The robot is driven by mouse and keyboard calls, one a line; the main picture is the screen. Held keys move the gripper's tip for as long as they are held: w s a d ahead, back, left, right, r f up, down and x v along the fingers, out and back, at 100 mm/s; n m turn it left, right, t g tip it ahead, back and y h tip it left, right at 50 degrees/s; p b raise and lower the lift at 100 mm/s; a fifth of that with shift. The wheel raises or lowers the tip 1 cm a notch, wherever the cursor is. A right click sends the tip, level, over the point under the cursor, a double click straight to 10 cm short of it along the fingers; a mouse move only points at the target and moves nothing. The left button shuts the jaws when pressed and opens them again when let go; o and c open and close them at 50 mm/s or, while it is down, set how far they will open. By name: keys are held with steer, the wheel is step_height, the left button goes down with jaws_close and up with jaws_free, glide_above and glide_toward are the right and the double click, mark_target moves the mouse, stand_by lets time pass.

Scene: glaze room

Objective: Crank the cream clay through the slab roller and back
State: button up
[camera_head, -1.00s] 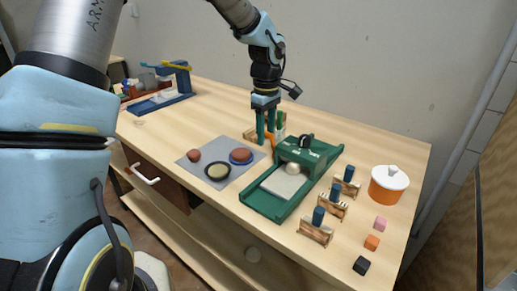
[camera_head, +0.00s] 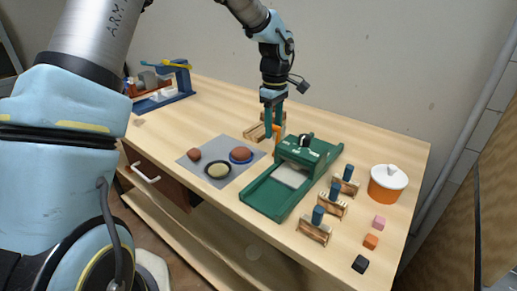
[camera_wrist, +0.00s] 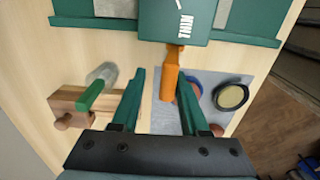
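The green slab roller (camera_head: 262,199) stands on the bench, with a dark knob on its bridge (camera_head: 309,153). A pale board (camera_head: 292,176) lies partly under the bridge, and a pale strip also shows at the roller's other side in the wrist view (camera_wrist: 115,8). No clay shows on the visible part of the board; under the bridge is hidden. The orange crank handle (camera_wrist: 169,82) is beside the roller, between my fingers and close to the right one; contact is unclear. My gripper (camera_wrist: 160,72) is open, fingers apart. A cream round piece (camera_head: 219,170) sits in a black-rimmed dish.
A grey mat (camera_head: 190,164) holds the dish, a brown lump (camera_head: 194,154) and a reddish lump on blue (camera_head: 240,154). Wooden stands (camera_head: 314,231), an orange pot (camera_head: 386,190) and small blocks (camera_head: 371,241) are at right. A wooden block (camera_wrist: 68,103) is near my left finger.

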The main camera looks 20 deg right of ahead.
steer(key=shift+w+d, duration=0.1)
steer(key=shift+d, duration=0.05)
steer(key=shift+w+d+f, duration=0.25)
steer(key=shift+w+d, duration=0.05)
steer(key=shift+d, duration=0.25)
steer(key=shift+w+d+f, duration=0.25)
steer(key=shift+w+d, duration=0.05)
steer(key=shift+d, duration=0.25)
steer(key=shift+f, duration=0.1)
steer(key=shift+w+d+f+b, duration=0.4)
steer(key=shift+w+d+f, duration=0.05)
steer(key=shift+d+f, duration=0.4)
steer(key=shift+s+a+r, duration=0.3)
steer(key=shift+a, duration=0.3)
steer(key=shift+s+a+r, duration=0.3)
steer(key=shift+a+r, duration=0.05)
steer(key=shift+a, duration=0.2)
steer(key=shift+s+a+r, duration=0.3)
steer(key=shift+a, duration=0.3)
steer(key=shift+r, duration=0.1)
steer(key=shift+s+a+r, duration=0.25)
steer(key=shift+s+a, duration=0.05)
steer(key=shift+a, duration=0.2)
steer(key=shift+s+a+r, duration=0.25)
steer(key=shift+s+a, duration=0.05)
steer(key=shift+a, duration=0.3)
